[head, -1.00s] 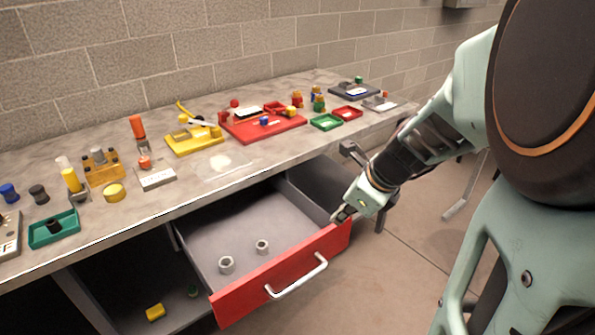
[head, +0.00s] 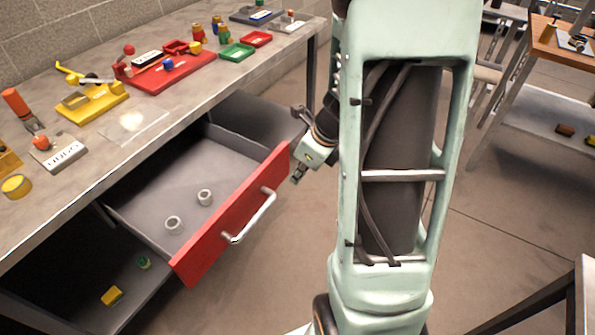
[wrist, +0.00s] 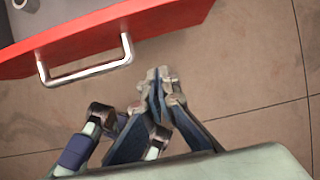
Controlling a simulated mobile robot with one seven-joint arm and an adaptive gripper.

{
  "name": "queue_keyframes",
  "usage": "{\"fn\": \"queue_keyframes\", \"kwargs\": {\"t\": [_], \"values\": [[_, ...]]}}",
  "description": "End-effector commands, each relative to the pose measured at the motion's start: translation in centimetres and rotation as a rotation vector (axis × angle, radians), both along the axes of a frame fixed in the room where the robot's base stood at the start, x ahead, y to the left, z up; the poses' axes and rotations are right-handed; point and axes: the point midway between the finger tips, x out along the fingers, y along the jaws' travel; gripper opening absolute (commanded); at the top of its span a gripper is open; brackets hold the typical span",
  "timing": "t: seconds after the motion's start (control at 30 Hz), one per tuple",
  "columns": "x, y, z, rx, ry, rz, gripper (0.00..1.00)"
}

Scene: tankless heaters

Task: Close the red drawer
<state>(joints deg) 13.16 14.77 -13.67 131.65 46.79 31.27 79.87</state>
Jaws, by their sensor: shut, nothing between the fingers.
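The red drawer (head: 213,230) is pulled out from under the workbench, with a red front and a pale bar handle (head: 251,217). Two grey rings lie inside it. My gripper (head: 296,179) is shut and empty, just off the right end of the drawer front. In the wrist view the red drawer front (wrist: 182,14) and its handle (wrist: 88,71) are at the upper left. My gripper (wrist: 160,75) shows there with its fingertips together, apart from the handle and over the floor. Part of my arm hides the area behind it.
The workbench top (head: 150,160) carries yellow, red and green trays and tools. Below the drawer, an open shelf holds a yellow block (head: 112,296) and a green piece (head: 144,262). A wooden table (head: 560,45) stands at the far right. The floor before the drawer is clear.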

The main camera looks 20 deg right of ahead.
Motion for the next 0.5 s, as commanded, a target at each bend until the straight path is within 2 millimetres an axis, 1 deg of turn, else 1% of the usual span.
{"fn": "queue_keyframes", "kwargs": {"t": [0.03, 0.23, 0.27, 0.3, 0.4, 0.5], "values": [[0.3, 0.3, -1.7, 0.001, 0.003, 0.0, 0.0], [1.6, 1.2, -5.6, 0.001, 0.003, 0.0, 0.0], [1.9, 1.4, -5.7, 0.001, 0.002, 0.001, 0.0], [2.7, 1.8, -5.0, -0.001, -0.002, 0.006, 0.0], [3.8, 2.6, -5.0, -0.002, -0.001, 0.005, 0.0], [4.5, 3.1, -5.0, -0.001, -0.001, 0.003, 0.0]]}}
